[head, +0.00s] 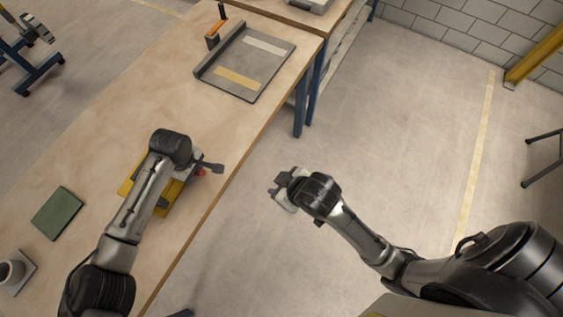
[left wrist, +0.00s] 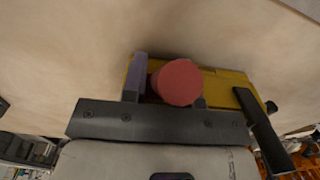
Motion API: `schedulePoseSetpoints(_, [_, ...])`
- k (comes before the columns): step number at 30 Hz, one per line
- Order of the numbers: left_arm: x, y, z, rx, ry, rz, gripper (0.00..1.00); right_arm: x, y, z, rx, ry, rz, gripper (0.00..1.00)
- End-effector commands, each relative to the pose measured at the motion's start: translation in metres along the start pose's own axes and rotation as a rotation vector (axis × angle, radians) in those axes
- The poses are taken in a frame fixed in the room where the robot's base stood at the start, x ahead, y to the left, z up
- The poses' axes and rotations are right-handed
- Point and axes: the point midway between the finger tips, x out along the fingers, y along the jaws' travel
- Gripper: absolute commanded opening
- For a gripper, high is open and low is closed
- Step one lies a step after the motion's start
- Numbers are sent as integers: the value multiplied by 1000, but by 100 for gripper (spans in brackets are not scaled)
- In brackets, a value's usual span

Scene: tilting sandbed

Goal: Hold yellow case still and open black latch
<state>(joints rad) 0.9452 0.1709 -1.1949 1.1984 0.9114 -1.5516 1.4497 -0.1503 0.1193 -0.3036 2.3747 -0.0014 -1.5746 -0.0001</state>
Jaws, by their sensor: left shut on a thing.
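The yellow case (head: 167,203) lies on the wooden table near its front edge, partly hidden under my left arm. In the left wrist view the yellow case (left wrist: 225,82) shows behind my left gripper (left wrist: 165,90). The far finger is mostly hidden. A black bar (left wrist: 262,132), which looks like the latch, stands at the right of the case. My right gripper (head: 279,188) is over the floor, off the table and apart from the case; its jaw state is unclear.
A grey tray (head: 267,60) with two pale strips lies farther along the wooden table (head: 100,125). An orange tool (head: 214,36) stands beside it. A green book (head: 58,213) and a grey cup (head: 11,271) lie left of my left arm. Floor is clear around my right gripper.

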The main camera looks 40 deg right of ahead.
Motion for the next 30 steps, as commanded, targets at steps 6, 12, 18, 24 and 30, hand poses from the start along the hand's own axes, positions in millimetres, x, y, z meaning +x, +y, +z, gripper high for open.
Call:
schedulePoseSetpoints(6, [-1,0,0,0,0,1,0,-3,4,5,12,-7,6,46])
schedulePoseSetpoints(12, [-1,0,0,0,0,0,0,-4,4,6,13,-7,6,46])
schedulePoseSetpoints(18, [-1,0,0,0,0,0,0,-4,4,5,12,-7,6,46])
schedulePoseSetpoints(24, [-1,0,0,0,0,0,0,-3,4,5,12,-7,6,46])
schedulePoseSetpoints(30, [-1,0,0,0,0,0,0,-5,6,-4,10,12,11,46])
